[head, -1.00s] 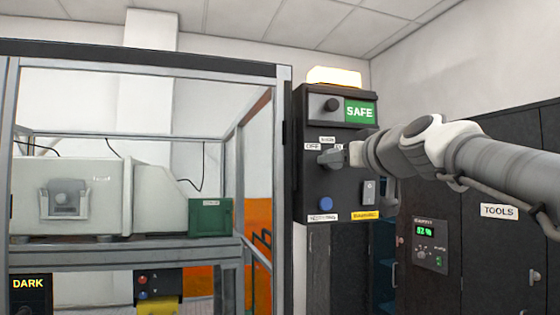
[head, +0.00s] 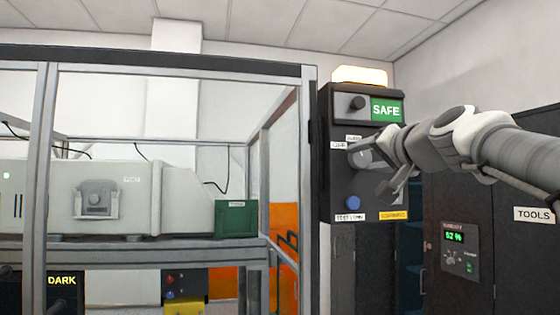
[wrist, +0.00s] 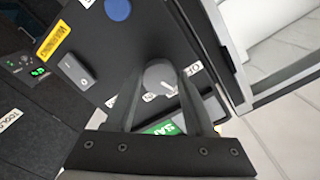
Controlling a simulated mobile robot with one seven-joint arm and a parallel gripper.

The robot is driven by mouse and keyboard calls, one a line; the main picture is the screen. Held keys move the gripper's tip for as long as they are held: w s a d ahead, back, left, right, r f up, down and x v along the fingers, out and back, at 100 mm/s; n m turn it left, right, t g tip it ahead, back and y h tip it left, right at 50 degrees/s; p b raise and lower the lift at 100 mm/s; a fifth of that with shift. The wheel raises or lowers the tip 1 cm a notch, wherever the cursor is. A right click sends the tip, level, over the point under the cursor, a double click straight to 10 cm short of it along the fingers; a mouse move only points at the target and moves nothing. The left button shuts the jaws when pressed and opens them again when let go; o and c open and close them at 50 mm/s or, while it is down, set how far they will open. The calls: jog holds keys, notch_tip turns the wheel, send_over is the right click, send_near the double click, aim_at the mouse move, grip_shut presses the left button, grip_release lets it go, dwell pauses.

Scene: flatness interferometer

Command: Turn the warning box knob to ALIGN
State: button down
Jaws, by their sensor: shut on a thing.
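The warning box (head: 335,190) is a dark wall box with a lit lamp on top and a green SAFE sign (head: 386,110). Its grey knob (head: 362,158) is on the front below the sign, partly covered by my gripper (head: 373,166). In the wrist view the round knob (wrist: 158,76) sits between the two dark fingers of my gripper (wrist: 160,74), which is shut on it. Small white labels stand around the knob; one starts with "O" (wrist: 195,68). The ALIGN label cannot be made out, and the pointer's setting is unclear.
A blue button (head: 348,202) and a rocker switch (wrist: 80,74) are on the same panel. A metal-framed enclosure (head: 309,150) stands close on the left. A dark cabinet labelled TOOLS (head: 533,214) stands at the right.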

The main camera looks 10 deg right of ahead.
jog(key=shift+m, duration=1.6)
jog(key=shift+c, duration=1.3)
grip_release()
jog(key=shift+s, duration=0.1)
jog(key=s+b, duration=0.2)
jog(key=s, duration=1.5)
jog(key=shift+s+d, duration=0.15)
jog(key=shift+d, duration=0.15)
